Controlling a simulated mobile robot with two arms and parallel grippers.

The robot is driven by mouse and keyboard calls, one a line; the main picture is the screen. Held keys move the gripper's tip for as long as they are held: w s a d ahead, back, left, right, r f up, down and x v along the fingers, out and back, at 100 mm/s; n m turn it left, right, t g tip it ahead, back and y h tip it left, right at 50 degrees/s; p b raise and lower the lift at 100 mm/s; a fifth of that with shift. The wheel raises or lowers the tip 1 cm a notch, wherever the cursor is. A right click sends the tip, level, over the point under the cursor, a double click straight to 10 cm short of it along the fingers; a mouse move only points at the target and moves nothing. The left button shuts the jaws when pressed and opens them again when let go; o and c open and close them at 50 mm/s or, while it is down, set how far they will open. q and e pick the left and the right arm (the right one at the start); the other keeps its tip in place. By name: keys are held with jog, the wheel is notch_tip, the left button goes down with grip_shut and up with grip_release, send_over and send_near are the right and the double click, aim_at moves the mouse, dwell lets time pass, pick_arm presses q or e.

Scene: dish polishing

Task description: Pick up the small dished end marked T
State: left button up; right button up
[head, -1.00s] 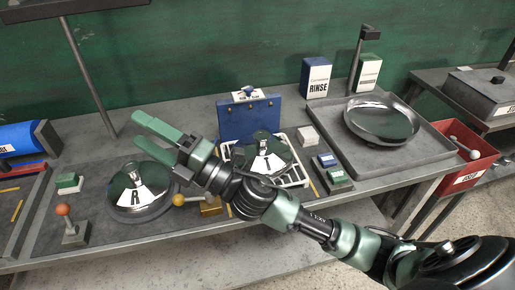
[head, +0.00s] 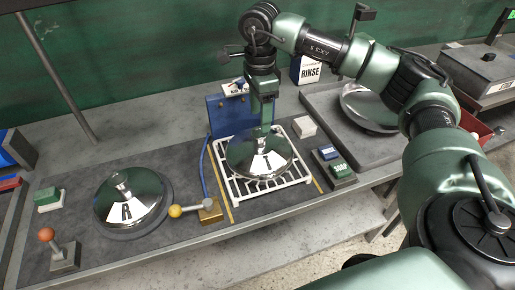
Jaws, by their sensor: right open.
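A small shiny dished end (head: 250,162) lies dome up on a white wire rack (head: 287,187) in the middle of the bench. My right gripper (head: 264,125) points down over this dish from behind, jaws open. Its fingers hide the top of the dish, and I cannot read a letter there. Whether the fingers touch it I cannot tell. Another shiny dish (head: 140,206), with a dark letter that looks like R, sits on a round base at the left. My left gripper is not in view.
A blue box (head: 222,117) stands behind the rack. A large dish (head: 362,107) in a grey tray (head: 322,103) is partly behind my right arm.

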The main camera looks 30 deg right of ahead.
aim_at(259, 131)
jog(key=shift+s+f+p, duration=0.15)
jog(key=shift+f+p, duration=0.25)
jog(key=shift+f, duration=0.5)
jog(key=f+p, duration=0.1)
jog(key=f, duration=0.2)
jog(key=shift+s+a+f+p, duration=0.15)
jog(key=shift+a+f+p, duration=0.05)
jog(key=shift+f+p, duration=0.2)
jog(key=shift+f, duration=0.55)
grip_shut()
jog(key=shift+w+r, duration=0.1)
jog(key=shift+w, duration=0.1)
